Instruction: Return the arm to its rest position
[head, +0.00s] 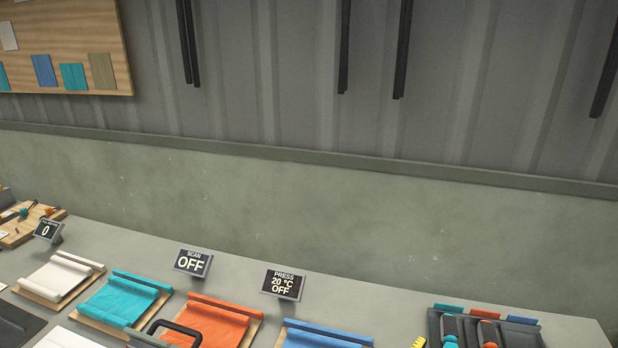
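My gripper and arm do not show clearly anywhere in the head view. A black loop-shaped handle (176,324) rises at the bottom edge in front of the orange fabric roll; its lower part is cut off by the frame. Whether the arm is at rest cannot be told from this view.
On the grey bench (400,305) lie white (62,277), teal (122,298), orange (217,320) and blue (325,336) fabric rolls on boards. A dark tool tray (520,335) stands right.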

